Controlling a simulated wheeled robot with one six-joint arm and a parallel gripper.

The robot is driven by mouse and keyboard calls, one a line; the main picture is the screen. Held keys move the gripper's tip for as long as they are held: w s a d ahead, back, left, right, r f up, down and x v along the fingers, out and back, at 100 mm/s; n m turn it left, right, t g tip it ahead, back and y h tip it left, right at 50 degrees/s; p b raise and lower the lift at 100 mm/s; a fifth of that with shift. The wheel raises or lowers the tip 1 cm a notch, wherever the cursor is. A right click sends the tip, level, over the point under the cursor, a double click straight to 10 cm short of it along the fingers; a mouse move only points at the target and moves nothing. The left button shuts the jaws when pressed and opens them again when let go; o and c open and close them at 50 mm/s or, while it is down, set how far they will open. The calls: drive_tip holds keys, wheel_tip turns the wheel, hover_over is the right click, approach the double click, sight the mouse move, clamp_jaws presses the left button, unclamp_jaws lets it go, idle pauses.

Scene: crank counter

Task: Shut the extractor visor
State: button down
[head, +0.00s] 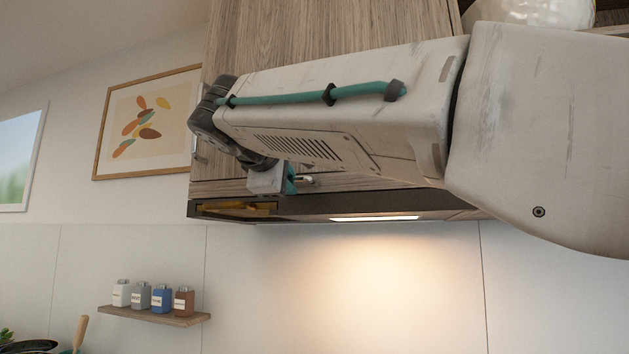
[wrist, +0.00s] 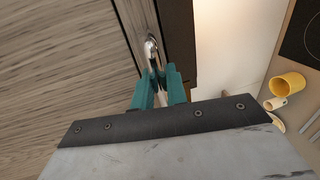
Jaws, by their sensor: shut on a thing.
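The extractor visor (head: 345,182) is a wood-grained front low on the cabinet, above the hood's dark lower frame (head: 320,206). Its metal handle (head: 306,180) shows just right of my gripper (head: 288,181). The fingers are shut on the handle. My arm hides much of the cabinet front in the head view, and how far the visor stands open is hard to tell.
A lit lamp strip (head: 375,218) is under the hood. A small shelf (head: 155,315) with several jars hangs on the wall below left. A framed picture (head: 146,125) hangs at left. In the wrist view a yellow mug (wrist: 288,84) and a dark hob (wrist: 305,35) are far below.

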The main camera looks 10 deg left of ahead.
drive_tip(key=shift+w+r, duration=0.1)
drive_tip(key=c, duration=1.5)
unclamp_jaws()
drive_tip(key=shift+w, duration=0.2)
drive_tip(key=shift+s, duration=0.15)
drive_tip(key=v, duration=0.7)
drive_tip(key=shift+s+d, duration=0.1)
drive_tip(key=shift+s, duration=0.2)
